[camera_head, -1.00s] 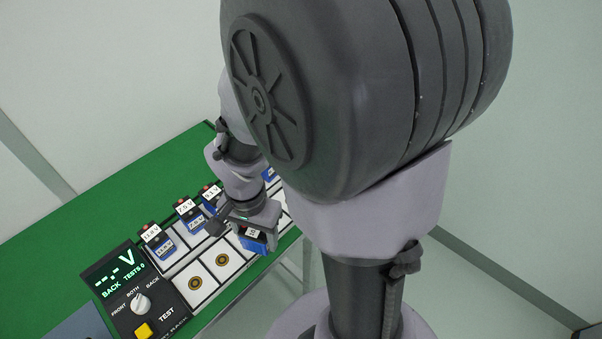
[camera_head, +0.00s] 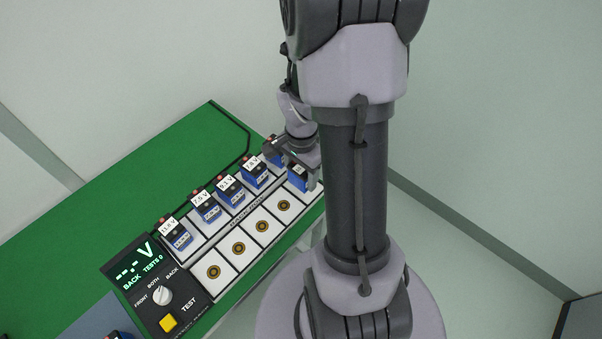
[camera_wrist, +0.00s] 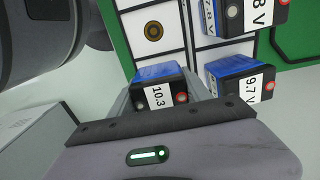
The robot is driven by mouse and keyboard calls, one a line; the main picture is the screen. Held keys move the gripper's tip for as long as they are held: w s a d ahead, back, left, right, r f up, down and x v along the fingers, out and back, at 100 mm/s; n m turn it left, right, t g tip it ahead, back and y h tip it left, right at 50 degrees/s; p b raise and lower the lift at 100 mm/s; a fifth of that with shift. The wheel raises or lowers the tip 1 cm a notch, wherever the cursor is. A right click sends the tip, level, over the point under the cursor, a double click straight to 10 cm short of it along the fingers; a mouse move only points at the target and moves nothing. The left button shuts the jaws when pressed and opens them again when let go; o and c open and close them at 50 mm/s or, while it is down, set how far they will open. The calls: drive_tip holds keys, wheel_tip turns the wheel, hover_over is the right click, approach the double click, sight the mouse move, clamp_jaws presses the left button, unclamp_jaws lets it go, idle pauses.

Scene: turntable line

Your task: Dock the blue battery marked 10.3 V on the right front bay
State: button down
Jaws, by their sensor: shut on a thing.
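The blue battery marked 10.3 (camera_wrist: 158,88) is between the fingers of my gripper (camera_wrist: 163,96) in the wrist view, its dark top and white label facing up. In the head view the battery (camera_head: 298,178) and my gripper (camera_head: 299,164) are at the far right end of the front row. The gripper is shut on the battery. A white edge of the right front bay (camera_head: 291,189) shows beside the battery. The rest of that bay is hidden, and I cannot tell whether the battery touches it.
Several front bays (camera_head: 284,206) with round contacts are empty. Blue batteries stand in the back row, including one marked 9.7 V (camera_wrist: 240,84) close to my gripper. A tester panel (camera_head: 157,290) with a display, knob and yellow button is at the left end.

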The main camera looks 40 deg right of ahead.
drive_tip(key=f, duration=0.1)
drive_tip(key=d+f+b, duration=0.1)
drive_tip(key=f+b, duration=0.1)
drive_tip(key=f, duration=0.1)
drive_tip(key=shift+w+d, duration=0.25)
drive_tip(key=shift+w, duration=0.05)
drive_tip(key=shift+r, duration=0.25)
drive_tip(key=shift+f, duration=0.2)
drive_tip(key=c, duration=0.8)
unclamp_jaws()
drive_tip(key=shift+o, duration=0.2)
